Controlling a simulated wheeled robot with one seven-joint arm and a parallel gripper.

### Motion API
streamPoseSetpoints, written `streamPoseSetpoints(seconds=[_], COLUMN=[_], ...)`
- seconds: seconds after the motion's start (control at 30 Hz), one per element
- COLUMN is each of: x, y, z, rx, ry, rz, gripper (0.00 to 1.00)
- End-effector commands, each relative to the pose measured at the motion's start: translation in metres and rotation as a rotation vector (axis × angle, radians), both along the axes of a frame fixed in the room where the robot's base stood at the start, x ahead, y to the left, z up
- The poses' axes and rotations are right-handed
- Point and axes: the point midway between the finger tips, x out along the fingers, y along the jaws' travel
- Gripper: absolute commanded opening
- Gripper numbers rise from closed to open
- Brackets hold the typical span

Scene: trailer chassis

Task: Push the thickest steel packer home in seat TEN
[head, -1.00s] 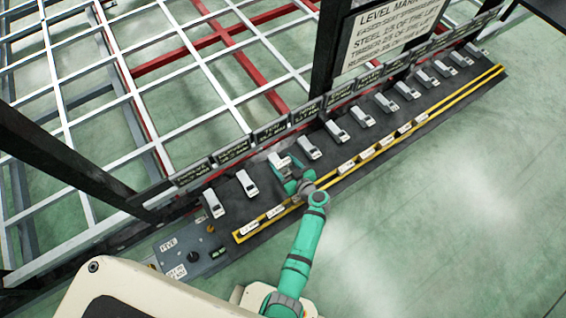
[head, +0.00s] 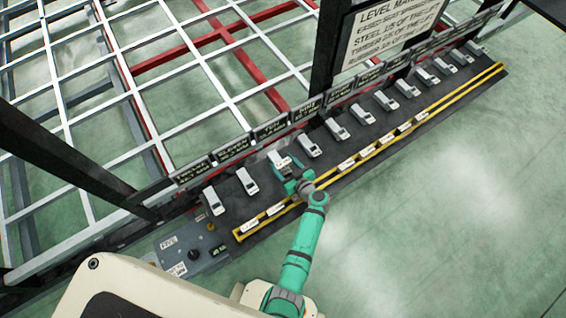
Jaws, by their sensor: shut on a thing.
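My gripper (head: 288,177) is at the near end of a pale seat block (head: 279,160), the third from the left in the row. The plate (head: 271,131) behind this block seems to read TEN, but its small text is blurred. My gripper is shut on a small packer, which is mostly hidden by the fingers and too small to judge for thickness or material. I cannot tell how far the packer is in the seat.
More pale blocks stand left and right along the dark bench. A yellow-edged rack (head: 330,182) in front holds several white-labelled pieces. A grey panel (head: 192,250) with a black knob is at the left end. A dark post (head: 326,50) and sign (head: 392,32) rise behind.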

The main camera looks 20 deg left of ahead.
Motion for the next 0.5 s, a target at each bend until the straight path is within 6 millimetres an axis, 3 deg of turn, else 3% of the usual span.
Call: streamPoseSetpoints(seconds=[0.13,0.17,0.23,0.5], x=[0.0003,0.0004,0.0003,-0.0006], y=[0.0,0.0,0.0,-0.0002], z=[-0.0027,-0.0023,-0.0022,-0.0031], rx=[0.001,0.001,0.001,0.0], ry=[0.0,0.0,0.0,0.001], rz=[0.0,0.0,0.0,0.0], gripper=[0.27,0.66,0.81,0.81])
